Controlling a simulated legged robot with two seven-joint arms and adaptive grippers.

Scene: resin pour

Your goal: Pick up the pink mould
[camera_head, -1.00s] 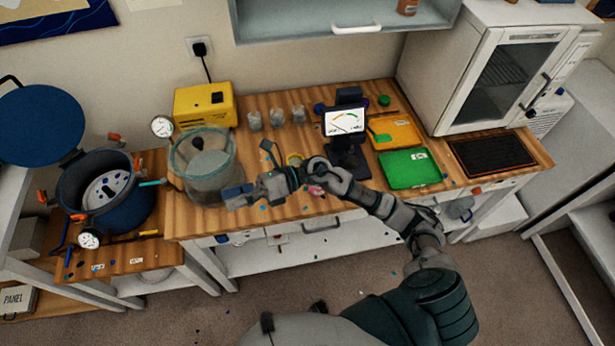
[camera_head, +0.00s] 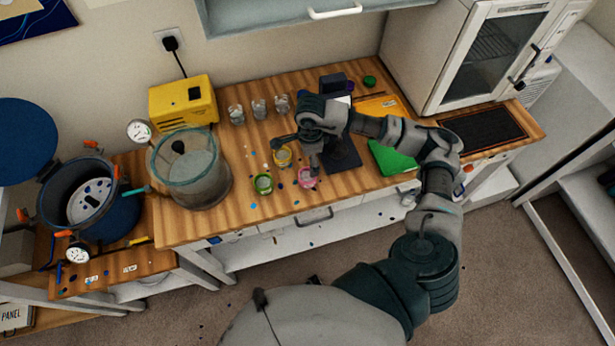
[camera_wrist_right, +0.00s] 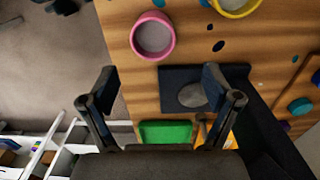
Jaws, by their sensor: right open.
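The pink mould (camera_head: 307,178) is a small round cup near the front edge of the wooden bench. In the right wrist view the pink mould (camera_wrist_right: 153,36) lies ahead of the fingertips, its pink rim around a greyish inside. My right gripper (camera_head: 296,158) hangs over the bench just behind and above the mould, not touching it as far as I can see. In the right wrist view the right gripper (camera_wrist_right: 166,88) is open, with nothing between its fingers. My left gripper does not show.
A yellow mould (camera_head: 283,156) and a green mould (camera_head: 263,184) stand close by on the left. A dark scale (camera_head: 342,154) is just right of the pink mould. A glass chamber (camera_head: 188,175) stands further left. Several coloured spots mark the bench.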

